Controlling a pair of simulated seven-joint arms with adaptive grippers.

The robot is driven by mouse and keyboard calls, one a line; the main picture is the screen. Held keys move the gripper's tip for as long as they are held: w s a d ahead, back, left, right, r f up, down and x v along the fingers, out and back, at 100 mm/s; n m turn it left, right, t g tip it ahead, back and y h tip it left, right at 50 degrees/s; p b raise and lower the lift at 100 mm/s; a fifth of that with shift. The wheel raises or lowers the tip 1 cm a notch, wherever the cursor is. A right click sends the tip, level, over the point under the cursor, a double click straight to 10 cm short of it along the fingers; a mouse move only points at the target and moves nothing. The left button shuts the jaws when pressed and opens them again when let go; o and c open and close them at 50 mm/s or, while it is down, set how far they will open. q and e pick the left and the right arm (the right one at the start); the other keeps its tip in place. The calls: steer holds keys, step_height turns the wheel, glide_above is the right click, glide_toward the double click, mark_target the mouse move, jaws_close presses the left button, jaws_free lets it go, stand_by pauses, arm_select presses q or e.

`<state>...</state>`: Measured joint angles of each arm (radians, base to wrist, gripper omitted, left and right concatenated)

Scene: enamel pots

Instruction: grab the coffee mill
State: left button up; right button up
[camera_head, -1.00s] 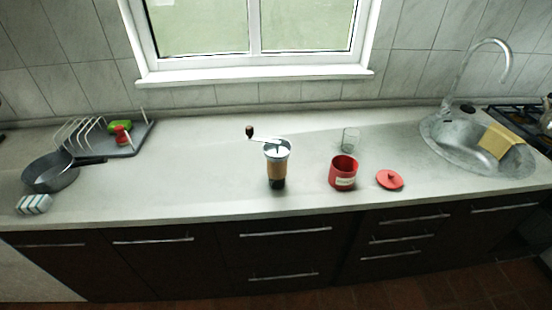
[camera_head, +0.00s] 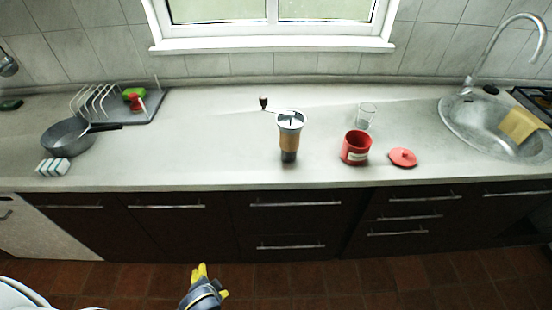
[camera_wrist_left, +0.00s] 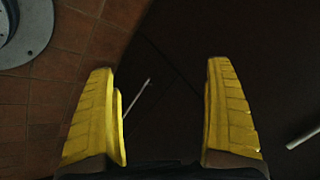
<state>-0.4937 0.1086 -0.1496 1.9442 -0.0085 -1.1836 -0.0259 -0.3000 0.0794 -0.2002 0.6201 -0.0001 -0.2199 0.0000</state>
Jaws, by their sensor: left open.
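The coffee mill (camera_head: 289,140) stands upright on the counter, near the middle. It has a metal top, a tan band, a dark base and a crank with a brown knob pointing left. My left gripper (camera_head: 209,279) is low in front of the cabinets, below counter height, left of the mill and well apart from it. In the left wrist view its yellow fingers (camera_wrist_left: 162,115) are spread with nothing between them. The mill is not in the wrist view. My right gripper is not in view.
A red canister (camera_head: 355,148), its red lid (camera_head: 402,157) and a glass (camera_head: 366,115) stand right of the mill. A pan (camera_head: 66,139), a sponge (camera_head: 53,167) and a dish rack (camera_head: 147,106) are at the left. The counter (camera_head: 200,150) left of the mill is clear.

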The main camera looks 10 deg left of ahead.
arm_select(q)
steer(key=w+d+r+m+t+y, duration=0.15)
steer(key=w+r+m, duration=0.25)
steer(key=r, duration=0.6)
steer(key=w+d+r+m+t+h, duration=0.1)
steer(key=w+r+m+t, duration=0.3)
steer(key=r, duration=0.6)
steer(key=m+t+h, duration=0.4)
steer(key=m+t, duration=0.3)
steer(key=m, duration=1.4)
glide_toward(288, 142)
steer(key=w, duration=0.8)
steer(key=shift+d, duration=0.2)
steer(key=shift+w+d+r, duration=0.1)
steer(key=shift+w+r, duration=0.05)
steer(key=shift+w, duration=1.2)
steer(key=shift+w+d+r, duration=0.1)
steer(key=shift+w+r, duration=0.05)
steer(key=shift+w, duration=1.2)
steer(key=c, duration=1.5)
steer(key=shift+r, duration=0.1)
steer(key=shift+c, duration=0.9)
